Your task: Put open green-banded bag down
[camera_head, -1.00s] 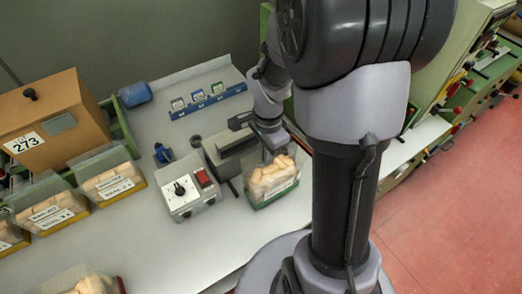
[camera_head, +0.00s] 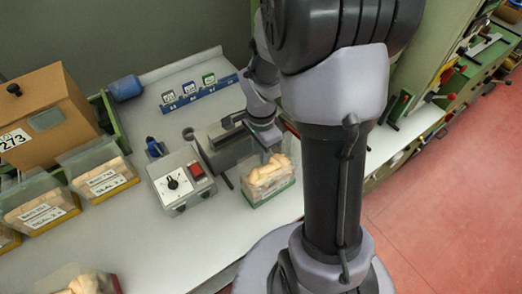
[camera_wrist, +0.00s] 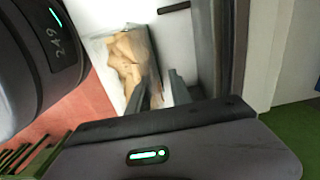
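The open green-banded bag (camera_head: 270,193) is clear, filled with pale cork stoppers, and stands upright at the bench's right part. Its label faces front, and the green band shows along its bottom edge. My gripper (camera_head: 267,147) is at the bag's back rim, pointing down; the fingertips are partly hidden there. In the wrist view, the bag's corks (camera_wrist: 128,58) show beyond the fingers. The gripper's two fingers (camera_wrist: 160,82) stand apart, with the bag's edge appearing between them. The picture is blurred there, so contact with the wall is unclear.
A grey control box (camera_head: 181,181) with a dial and red switch stands left of the bag. A dark grey device (camera_head: 225,143) is close behind. Yellow-banded cork bags (camera_head: 101,180) line the left. A blue rack (camera_head: 200,93) is at the back.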

